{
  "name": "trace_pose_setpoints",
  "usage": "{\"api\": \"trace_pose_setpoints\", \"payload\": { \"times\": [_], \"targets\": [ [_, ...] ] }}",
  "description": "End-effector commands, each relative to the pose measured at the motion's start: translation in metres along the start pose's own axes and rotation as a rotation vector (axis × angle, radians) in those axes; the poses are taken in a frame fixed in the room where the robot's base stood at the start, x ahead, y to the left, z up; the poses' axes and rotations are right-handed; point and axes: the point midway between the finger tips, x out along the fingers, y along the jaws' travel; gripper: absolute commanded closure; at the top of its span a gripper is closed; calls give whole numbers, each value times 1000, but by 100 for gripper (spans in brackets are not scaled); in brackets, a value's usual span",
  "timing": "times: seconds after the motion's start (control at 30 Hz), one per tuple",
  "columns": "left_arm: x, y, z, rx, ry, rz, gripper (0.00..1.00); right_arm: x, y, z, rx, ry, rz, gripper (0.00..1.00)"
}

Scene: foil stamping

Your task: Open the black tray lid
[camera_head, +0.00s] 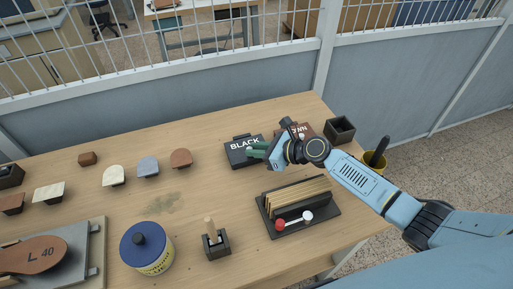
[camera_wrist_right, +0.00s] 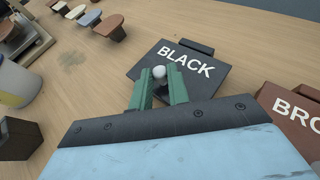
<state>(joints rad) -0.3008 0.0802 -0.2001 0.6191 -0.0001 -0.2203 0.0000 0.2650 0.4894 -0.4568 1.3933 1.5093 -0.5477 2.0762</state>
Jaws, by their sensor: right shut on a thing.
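The black tray (camera_head: 238,158) lies at the back of the table, with the word BLACK on its dark lid. In the right wrist view its lid (camera_wrist_right: 205,82) looks flat and closed. A pale round knob (camera_wrist_right: 159,72) stands at the lid's near edge. My right gripper (camera_head: 256,149) reaches the tray from the right, and its green fingers (camera_wrist_right: 161,80) are shut on the knob, one on each side. The fingers hide part of the knob's base. My left gripper is not in view.
The brown tray (camera_wrist_right: 291,117) sits just right of the black one. An empty dark box (camera_head: 340,131) stands farther right. In front are a rack of wooden strips (camera_head: 297,196), a stamp holder (camera_head: 216,244) and a blue-lidded tin (camera_head: 147,250). Several leather samples lie to the left.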

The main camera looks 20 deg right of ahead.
Motion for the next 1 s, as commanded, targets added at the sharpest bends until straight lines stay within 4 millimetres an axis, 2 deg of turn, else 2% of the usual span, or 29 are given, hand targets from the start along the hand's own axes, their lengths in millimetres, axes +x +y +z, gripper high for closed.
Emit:
{"api": "trace_pose_setpoints", "payload": {
  "times": [0.5,0.7,1.0],
  "targets": [
    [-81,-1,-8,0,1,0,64,-4,-7,30,154,167,64,100],
    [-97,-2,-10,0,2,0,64,-2,-12,38,228,246,95,100],
    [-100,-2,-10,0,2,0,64,2,-21,49,336,365,140,100]
  ]
}}
